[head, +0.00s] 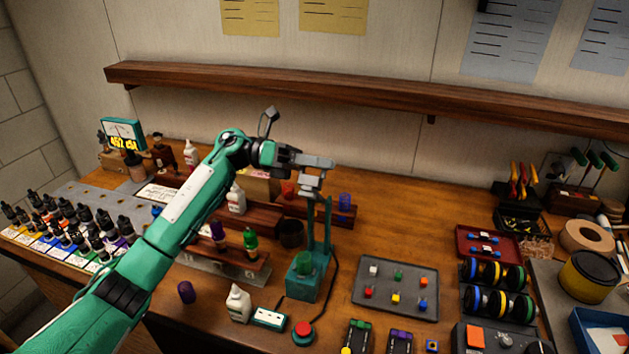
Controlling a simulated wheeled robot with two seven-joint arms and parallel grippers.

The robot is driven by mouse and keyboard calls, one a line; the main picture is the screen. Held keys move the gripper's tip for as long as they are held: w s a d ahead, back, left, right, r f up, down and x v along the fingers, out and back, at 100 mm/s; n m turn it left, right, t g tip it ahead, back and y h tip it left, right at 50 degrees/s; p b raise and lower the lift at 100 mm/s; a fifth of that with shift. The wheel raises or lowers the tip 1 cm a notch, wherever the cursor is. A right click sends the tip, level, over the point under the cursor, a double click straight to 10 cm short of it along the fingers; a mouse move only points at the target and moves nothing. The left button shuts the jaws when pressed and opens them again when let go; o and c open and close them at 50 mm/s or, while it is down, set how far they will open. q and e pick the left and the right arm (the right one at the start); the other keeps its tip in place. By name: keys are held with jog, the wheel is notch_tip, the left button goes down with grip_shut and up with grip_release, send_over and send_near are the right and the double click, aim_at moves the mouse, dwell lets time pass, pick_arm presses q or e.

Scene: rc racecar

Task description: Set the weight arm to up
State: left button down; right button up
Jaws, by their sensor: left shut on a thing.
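A teal press-like stand (303,286) stands on the wooden bench at the picture's middle, with thin uprights and a green cylinder (303,262) at its foot. The grey weight arm (311,186) is at the top of the uprights, high above the base. My left gripper (314,163) reaches in from the left and is shut on the weight arm at its top. The fingers partly hide the arm, so its exact tilt is hard to tell. My right gripper is not in view.
A red button (303,332) is near the front edge. A grey tray (395,290) with small coloured blocks lies right. A wall shelf (360,92) runs behind, above my gripper.

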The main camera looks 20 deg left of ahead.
pick_arm(q)
jog(key=w+f+n+b, duration=0.1)
jog(key=w+n, duration=0.9)
jog(key=w, duration=0.1)
jog(key=shift+d+f, duration=0.2)
jog(key=shift+f, duration=0.2)
jog(key=shift+w, duration=0.1)
jog(key=c, duration=1.5)
grip_release()
jog(key=shift+w+f, duration=0.1)
jog(key=shift+w, duration=0.05)
